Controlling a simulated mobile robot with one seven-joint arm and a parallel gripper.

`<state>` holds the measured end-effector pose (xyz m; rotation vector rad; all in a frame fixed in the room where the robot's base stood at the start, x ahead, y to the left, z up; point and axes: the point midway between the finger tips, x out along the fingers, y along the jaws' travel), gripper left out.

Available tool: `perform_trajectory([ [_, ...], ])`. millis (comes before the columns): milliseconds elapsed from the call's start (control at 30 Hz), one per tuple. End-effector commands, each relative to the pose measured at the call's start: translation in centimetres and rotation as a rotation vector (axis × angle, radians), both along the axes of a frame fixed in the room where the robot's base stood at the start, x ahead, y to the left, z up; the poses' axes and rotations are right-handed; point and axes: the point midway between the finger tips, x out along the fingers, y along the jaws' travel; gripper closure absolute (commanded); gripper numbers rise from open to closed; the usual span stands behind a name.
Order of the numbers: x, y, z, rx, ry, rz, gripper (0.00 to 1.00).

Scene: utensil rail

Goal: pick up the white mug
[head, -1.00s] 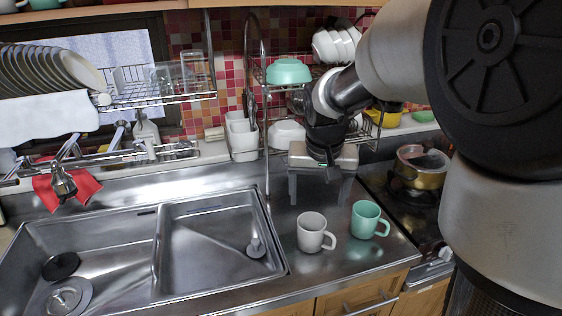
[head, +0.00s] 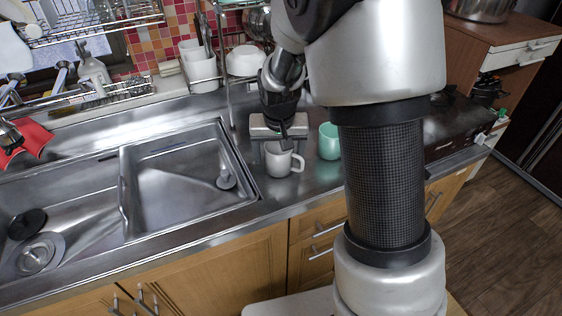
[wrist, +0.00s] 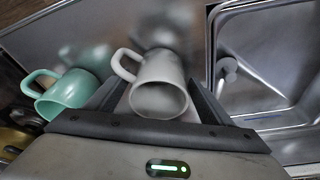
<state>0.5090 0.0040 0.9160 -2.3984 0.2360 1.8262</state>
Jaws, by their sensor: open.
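The white mug (head: 281,161) stands upright on the steel counter right of the sink, its handle to the right in the head view. My gripper (head: 278,150) is above and around it, pointing down, with its body over the mug's top. In the wrist view, the white mug (wrist: 160,88) shows between the two open fingers of my gripper (wrist: 153,84). Its rim faces the camera and its handle points to the upper left, by the left finger. The fingers are not closed on it. In the head view, the gripper hides part of the mug's upper side.
A green mug (head: 329,141) stands close on the right, partly hidden by my arm; in the wrist view it (wrist: 66,94) is just outside the left finger. The sink (head: 180,185) lies to the left. A stove (head: 455,125) is to the right.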

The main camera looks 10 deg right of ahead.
Motion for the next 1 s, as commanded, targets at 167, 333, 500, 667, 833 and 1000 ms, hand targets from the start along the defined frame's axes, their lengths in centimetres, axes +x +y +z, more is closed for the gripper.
perform_trajectory([
  [167,0.4,-0.1,-1.3,0.0,-0.001,-0.001,0.25],
  [333,0.4,-0.1,-1.3,0.0,-0.002,-0.001,0.25],
  [500,0.4,-0.1,-1.3,0.0,-0.001,-0.001,0.49],
  [667,0.4,-0.1,-1.3,0.0,-0.001,-0.001,0.75],
  [833,0.4,-0.1,-1.2,0.0,-0.001,-0.001,0.75],
  [1000,0.5,-0.1,-0.3,0.0,-0.004,-0.001,0.75],
])
